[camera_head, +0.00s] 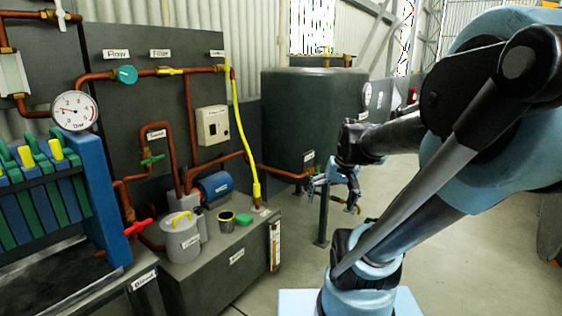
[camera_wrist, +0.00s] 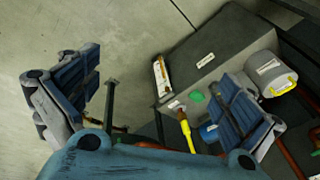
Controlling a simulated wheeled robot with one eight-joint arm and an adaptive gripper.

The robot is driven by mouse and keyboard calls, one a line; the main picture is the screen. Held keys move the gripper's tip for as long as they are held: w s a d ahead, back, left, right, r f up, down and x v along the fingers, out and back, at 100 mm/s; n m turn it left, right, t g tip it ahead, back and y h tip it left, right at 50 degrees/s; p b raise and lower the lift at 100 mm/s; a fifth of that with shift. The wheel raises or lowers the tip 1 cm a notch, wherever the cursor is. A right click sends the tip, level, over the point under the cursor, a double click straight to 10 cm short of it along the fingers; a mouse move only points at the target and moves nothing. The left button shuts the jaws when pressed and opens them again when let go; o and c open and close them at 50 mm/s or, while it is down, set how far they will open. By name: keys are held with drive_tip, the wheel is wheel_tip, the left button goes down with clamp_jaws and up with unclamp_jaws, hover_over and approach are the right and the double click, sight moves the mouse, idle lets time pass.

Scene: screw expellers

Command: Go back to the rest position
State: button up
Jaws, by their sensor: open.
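My gripper (camera_head: 335,183) is in the middle of the head view, in the air in front of the large dark green tank (camera_head: 308,120). In the wrist view its two blue ribbed fingers (camera_wrist: 155,95) stand wide apart. Nothing is between them in its grasp. The floor and the grey plinth (camera_wrist: 215,60) show below and beyond the fingers. My arm reaches across the right side of the head view and hides part of the floor.
The plinth (camera_head: 215,270) carries a lidded grey canister (camera_head: 180,240), a small dark cup (camera_head: 226,222), a green object (camera_head: 244,219) and a blue motor (camera_head: 214,188). Copper pipes and a yellow hose (camera_head: 240,130) rise behind. A filter press (camera_head: 45,200) stands left. Floor at right is clear.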

drive_tip(key=s+d+f+h, duration=0.2)
drive_tip(key=s+f, duration=0.3)
drive_tip(key=s, duration=0.3)
drive_tip(key=shift+s+d+f+n, duration=0.25)
drive_tip(key=shift+d+n, duration=0.15)
drive_tip(key=shift+d, duration=0.3)
